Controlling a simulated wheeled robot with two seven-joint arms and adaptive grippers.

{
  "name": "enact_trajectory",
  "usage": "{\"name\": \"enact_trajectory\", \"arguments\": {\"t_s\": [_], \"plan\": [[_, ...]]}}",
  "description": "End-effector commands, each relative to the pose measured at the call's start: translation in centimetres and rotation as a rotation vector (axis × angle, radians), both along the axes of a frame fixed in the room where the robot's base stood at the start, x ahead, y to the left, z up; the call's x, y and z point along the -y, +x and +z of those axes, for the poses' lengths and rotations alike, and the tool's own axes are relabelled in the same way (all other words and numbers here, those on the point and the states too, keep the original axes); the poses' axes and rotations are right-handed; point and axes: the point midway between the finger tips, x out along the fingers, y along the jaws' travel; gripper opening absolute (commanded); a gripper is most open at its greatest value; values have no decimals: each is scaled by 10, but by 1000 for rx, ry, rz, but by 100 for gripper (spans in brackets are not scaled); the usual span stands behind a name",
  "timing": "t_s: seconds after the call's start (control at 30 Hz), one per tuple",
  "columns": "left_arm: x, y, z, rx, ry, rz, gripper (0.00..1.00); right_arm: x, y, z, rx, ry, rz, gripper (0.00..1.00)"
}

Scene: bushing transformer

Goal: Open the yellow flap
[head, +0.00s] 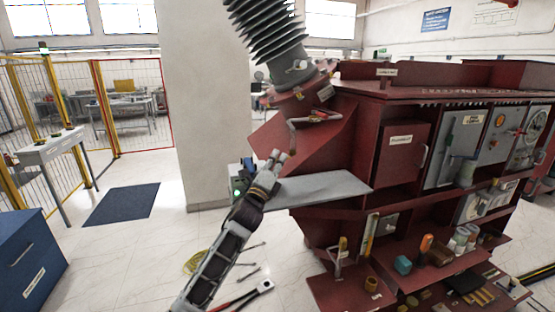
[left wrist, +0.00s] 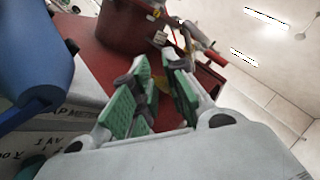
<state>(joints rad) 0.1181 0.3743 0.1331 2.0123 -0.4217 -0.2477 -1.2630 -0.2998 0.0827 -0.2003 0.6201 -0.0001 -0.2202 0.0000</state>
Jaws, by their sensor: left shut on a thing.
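My left gripper (head: 279,158) reaches up from the bottom, its fingers beside the left side of the dark red transformer (head: 350,150), above a grey plate (head: 325,187). In the left wrist view, the green-padded fingers of the gripper (left wrist: 158,95) are shut on a small yellow piece (left wrist: 166,88), which looks like the yellow flap. Most of it is hidden by the fingers. The flap cannot be made out in the head view, where the gripper covers that spot. My right gripper is not in view.
A small box with a green light (head: 238,190) stands just left of the gripper. A ribbed dark bushing (head: 268,35) rises above. Tools (head: 262,288) lie on the floor below. Shelves with loose parts (head: 430,255) are at right.

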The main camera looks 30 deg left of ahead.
Motion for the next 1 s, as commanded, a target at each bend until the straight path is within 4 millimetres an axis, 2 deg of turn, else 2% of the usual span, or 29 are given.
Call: {"name": "enact_trajectory", "arguments": {"t_s": [0.03,0.33,0.37,0.47,1.0], "plan": [[0,-1,7,10,4,-4,0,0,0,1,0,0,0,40],[0,-2,7,12,3,-6,0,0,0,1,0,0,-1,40],[0,-2,7,13,4,-6,17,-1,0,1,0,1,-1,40],[0,-1,7,12,3,-6,30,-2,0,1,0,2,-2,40],[0,-5,0,4,-1,-5,30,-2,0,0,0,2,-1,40]]}}
